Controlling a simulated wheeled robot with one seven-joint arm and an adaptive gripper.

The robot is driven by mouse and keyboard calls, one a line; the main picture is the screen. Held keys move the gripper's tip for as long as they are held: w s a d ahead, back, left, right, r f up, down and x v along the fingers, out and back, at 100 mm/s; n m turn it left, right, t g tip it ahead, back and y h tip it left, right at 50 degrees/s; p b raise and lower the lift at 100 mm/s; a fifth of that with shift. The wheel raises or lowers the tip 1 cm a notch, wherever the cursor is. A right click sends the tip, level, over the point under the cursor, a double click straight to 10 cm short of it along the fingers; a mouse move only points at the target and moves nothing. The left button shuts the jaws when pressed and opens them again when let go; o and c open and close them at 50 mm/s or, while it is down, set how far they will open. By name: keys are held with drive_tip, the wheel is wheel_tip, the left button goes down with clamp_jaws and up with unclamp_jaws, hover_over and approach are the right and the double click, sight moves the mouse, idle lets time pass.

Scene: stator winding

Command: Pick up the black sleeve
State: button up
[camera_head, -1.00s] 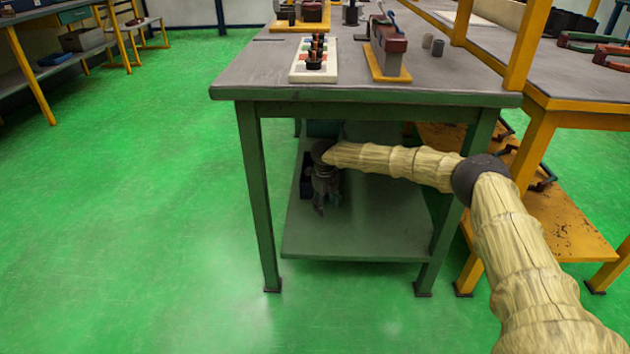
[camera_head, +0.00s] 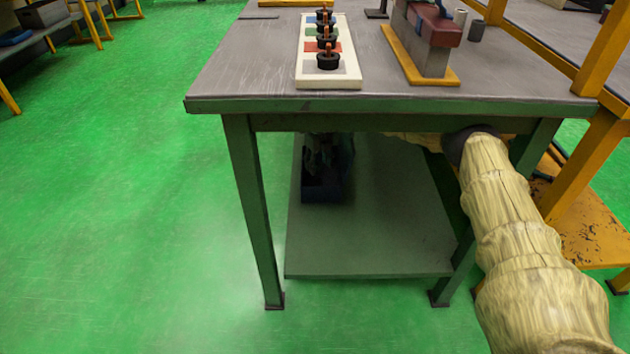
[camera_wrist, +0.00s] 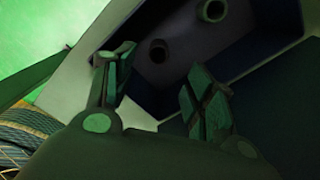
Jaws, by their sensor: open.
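The bin (camera_head: 322,190) sits on the lower shelf under the table, in shadow. In the head view my gripper (camera_head: 326,150) is a dark shape over the bin, partly hidden by the tabletop.
The tabletop (camera_head: 230,75) lies above my arm, and its green legs (camera_head: 256,210) frame the shelf (camera_head: 380,240). On top are a white board (camera_head: 328,84) with several black pieces on pegs and a vise-like block (camera_head: 430,45). The shelf's front is clear.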

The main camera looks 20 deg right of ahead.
wheel_tip(320, 180, down, 5)
drive_tip(key=shift+d+f+b, duration=0.1)
drive_tip(key=shift+d+b, duration=0.05)
drive_tip(key=shift+b, duration=0.6)
drive_tip(key=shift+a+f+b, duration=0.15)
drive_tip(key=shift+f+b, duration=0.55)
drive_tip(key=shift+f, duration=0.6)
drive_tip(key=shift+a+f+b, duration=0.1)
drive_tip(key=shift+f+b, duration=0.6)
drive_tip(key=shift+f, duration=0.6)
drive_tip(key=c, duration=0.9)
